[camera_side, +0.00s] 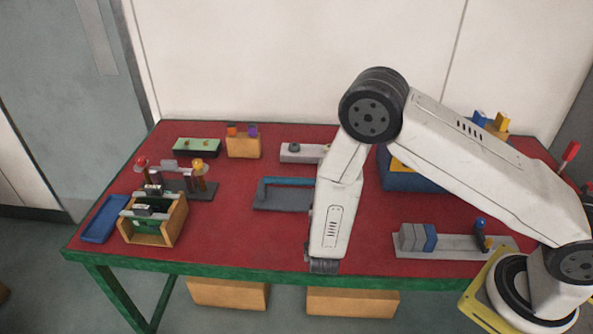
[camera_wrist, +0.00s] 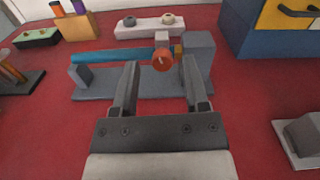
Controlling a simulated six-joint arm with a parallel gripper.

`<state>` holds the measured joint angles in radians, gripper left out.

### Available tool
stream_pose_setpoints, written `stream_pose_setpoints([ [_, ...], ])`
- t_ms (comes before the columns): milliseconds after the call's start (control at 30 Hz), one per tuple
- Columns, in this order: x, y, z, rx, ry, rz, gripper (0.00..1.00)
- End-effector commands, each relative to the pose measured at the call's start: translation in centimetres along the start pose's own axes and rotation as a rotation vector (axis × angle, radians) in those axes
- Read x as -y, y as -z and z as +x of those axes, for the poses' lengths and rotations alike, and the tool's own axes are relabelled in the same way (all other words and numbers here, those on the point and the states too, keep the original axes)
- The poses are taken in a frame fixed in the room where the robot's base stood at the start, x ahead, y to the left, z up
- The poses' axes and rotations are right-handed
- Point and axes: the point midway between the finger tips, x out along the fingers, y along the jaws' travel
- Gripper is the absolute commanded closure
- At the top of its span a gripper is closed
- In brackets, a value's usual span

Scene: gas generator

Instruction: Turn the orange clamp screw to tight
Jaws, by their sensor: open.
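The orange clamp screw (camera_wrist: 163,60) is a round knob with a light mark on its face. It sits on the grey clamp fixture (camera_wrist: 140,86), near the fixture's right block. A blue bar (camera_wrist: 112,56) lies along the back of the fixture. My gripper (camera_wrist: 157,70) is open, with its two dark fingers apart and the screw showing beyond and between their tips. I cannot tell from this view how close the tips are to it. In the side view the fixture (camera_side: 284,199) shows left of my arm, and the screw is hidden behind the arm.
A grey block with round knobs (camera_wrist: 150,26) stands behind the fixture. A blue and yellow drawer box (camera_wrist: 268,38) is at the right. Left of the fixture are a wooden box (camera_side: 155,222) and a blue tray (camera_side: 103,219). A grey vise-like piece (camera_side: 455,246) lies at front right.

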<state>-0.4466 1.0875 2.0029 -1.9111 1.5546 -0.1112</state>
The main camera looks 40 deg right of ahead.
Motion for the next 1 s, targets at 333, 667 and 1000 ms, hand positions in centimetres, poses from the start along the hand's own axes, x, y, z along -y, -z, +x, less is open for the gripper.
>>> stream_pose_setpoints([
  [333, -0.2, 4.1, 0.0, -0.001, 0.002, -0.002, 0.42],
  [667, -0.2, 4.2, 0.4, -0.001, 0.003, -0.001, 0.42],
  [1000, -0.1, 4.2, 3.3, -0.001, 0.006, -0.001, 0.42],
])
